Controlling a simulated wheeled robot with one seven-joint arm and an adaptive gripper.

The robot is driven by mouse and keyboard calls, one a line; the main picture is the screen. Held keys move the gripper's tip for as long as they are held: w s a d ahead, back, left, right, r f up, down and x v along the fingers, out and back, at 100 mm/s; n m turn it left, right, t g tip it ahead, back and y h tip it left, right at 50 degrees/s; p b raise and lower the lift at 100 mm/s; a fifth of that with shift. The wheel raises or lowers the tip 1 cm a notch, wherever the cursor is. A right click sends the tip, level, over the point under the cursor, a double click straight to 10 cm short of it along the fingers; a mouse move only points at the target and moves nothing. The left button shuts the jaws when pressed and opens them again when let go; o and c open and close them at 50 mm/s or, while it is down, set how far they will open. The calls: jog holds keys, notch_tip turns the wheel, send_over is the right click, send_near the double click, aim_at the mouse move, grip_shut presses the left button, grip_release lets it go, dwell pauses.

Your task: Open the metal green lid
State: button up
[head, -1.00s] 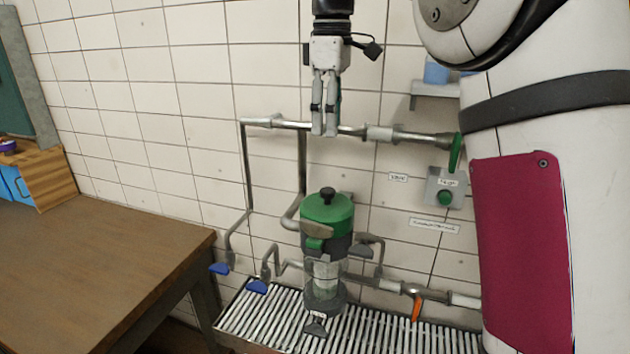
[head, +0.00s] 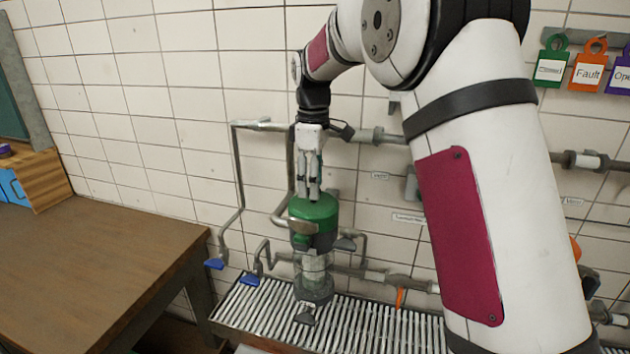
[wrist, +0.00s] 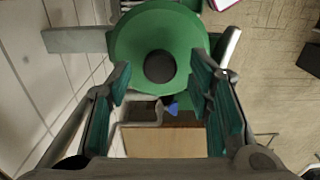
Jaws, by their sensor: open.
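The metal green lid (head: 325,212) sits on top of a clear-bodied canister (head: 315,266) that stands on the slatted grate. In the wrist view the lid (wrist: 187,42) is a round green disc with a dark knob (wrist: 160,67) at its middle. My gripper (head: 309,196) points down over the lid, and in the head view its fingers hide the knob. In the wrist view my gripper (wrist: 160,82) is open, with its fingertips apart on either side of the knob. I cannot tell whether the fingers touch the lid.
Metal pipes (head: 238,170) run along the tiled wall behind the canister. Blue valve handles (head: 250,281) and an orange handle (head: 399,298) flank it. The slatted grate (head: 375,325) lies below. A wooden table (head: 90,265) stands at the left.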

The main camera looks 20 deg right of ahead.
jog(key=shift+f, duration=0.35)
grip_shut()
jog(key=shift+w+d+r, duration=0.15)
jog(key=shift+w+r, duration=0.05)
